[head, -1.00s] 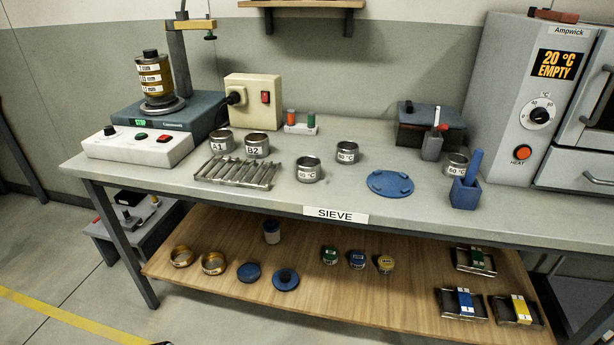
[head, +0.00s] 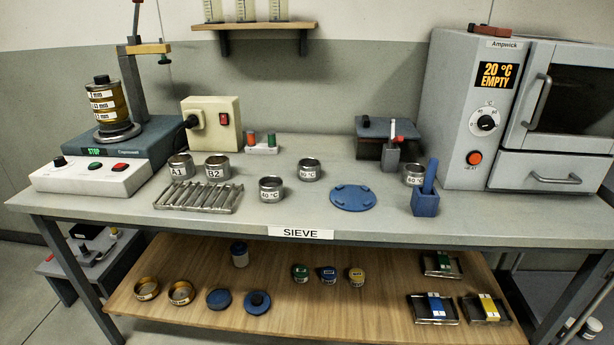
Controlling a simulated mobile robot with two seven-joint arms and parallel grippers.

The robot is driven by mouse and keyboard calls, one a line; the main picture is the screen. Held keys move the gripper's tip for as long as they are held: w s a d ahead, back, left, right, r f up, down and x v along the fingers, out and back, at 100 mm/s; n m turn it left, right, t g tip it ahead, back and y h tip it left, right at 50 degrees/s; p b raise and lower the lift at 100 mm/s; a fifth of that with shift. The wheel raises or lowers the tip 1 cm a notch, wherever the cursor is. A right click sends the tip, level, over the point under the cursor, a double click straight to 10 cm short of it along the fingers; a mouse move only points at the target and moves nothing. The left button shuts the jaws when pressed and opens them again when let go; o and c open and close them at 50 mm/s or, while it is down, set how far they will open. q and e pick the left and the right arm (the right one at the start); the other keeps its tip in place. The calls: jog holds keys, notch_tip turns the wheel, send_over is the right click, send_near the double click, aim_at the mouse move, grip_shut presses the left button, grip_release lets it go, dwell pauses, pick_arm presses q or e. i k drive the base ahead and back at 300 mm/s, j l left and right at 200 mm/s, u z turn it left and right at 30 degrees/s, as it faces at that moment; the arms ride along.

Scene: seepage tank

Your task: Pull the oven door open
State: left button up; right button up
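The oven (head: 450,110) is a grey box at the right end of the bench. Its display (head: 497,75) reads 20 °C EMPTY. The oven door (head: 575,95), with a dark window, looks shut. Its bar handle (head: 537,101) stands upright at the door's left edge. A drawer (head: 550,171) with a horizontal handle (head: 556,178) is below the door. The door's right side is cut off by the picture edge. Neither of my grippers is in view.
The bench (head: 330,225) carries a blue holder (head: 425,203), a blue disc (head: 353,197), several metal tins, a wire rack (head: 198,196) and a sieve shaker (head: 110,140) at the left. A wooden lower shelf (head: 340,310) holds small items. Bare bench lies before the oven.

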aim_at(542, 54)
jog(key=z, duration=1.25)
jog(key=i+l+u, duration=0.1)
jog(key=i+u, duration=0.35)
jog(key=i, duration=0.1)
